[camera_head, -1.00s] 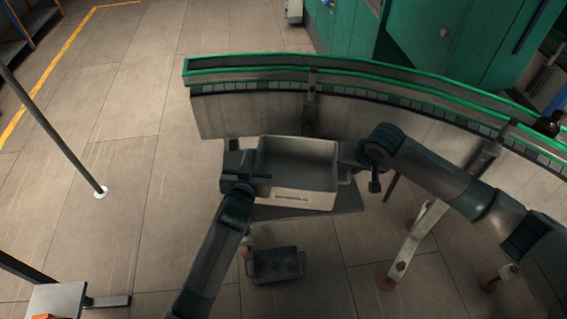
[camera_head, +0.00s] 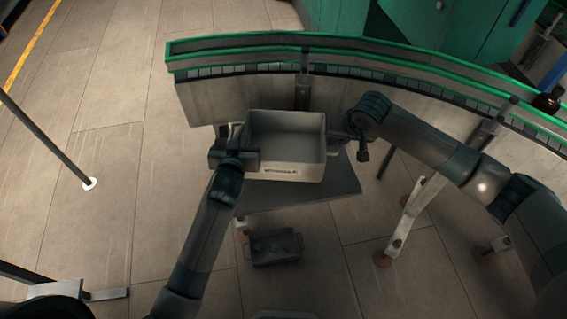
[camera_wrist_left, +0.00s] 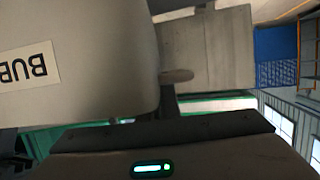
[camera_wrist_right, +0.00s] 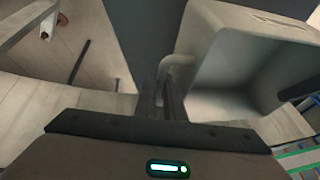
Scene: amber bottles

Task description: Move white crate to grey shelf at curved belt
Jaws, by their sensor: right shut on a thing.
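My right gripper (camera_head: 338,140) is shut on the crate's right handle (camera_wrist_right: 176,68).
A dark crate (camera_head: 275,249) is below the shelf. A brown bottle (camera_head: 548,100) stands on the belt at the right. A thin post (camera_head: 50,140) rises from the floor at the left. White supports (camera_head: 408,215) stand right of the shelf.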

